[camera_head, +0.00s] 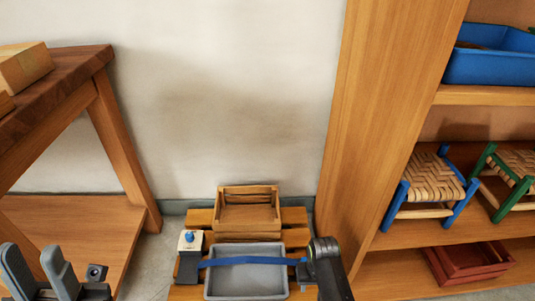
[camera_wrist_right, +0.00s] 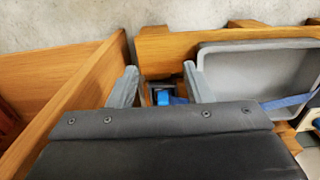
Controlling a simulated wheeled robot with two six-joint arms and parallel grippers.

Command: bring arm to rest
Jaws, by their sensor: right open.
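My right gripper (camera_wrist_right: 162,82) is open, its two grey fingers apart. A small blue piece in a dark fitting (camera_wrist_right: 166,97) shows beyond and between the fingers; I cannot tell whether they touch it. In the head view, my right arm (camera_head: 328,272) stands at the right end of the blue strap (camera_head: 245,261), its fingertips not clear. The strap runs across a grey tray (camera_head: 246,292) and also shows in the wrist view (camera_wrist_right: 288,102). My left gripper (camera_head: 38,265) is at the lower left, fingers apart, with nothing seen between them.
A wooden crate (camera_head: 248,213) sits behind the grey tray. A white block with a blue knob (camera_head: 190,240) stands left of the strap. A wooden shelf (camera_head: 385,130) with woven stools rises close on the right. A wooden bench (camera_head: 85,75) is at the left.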

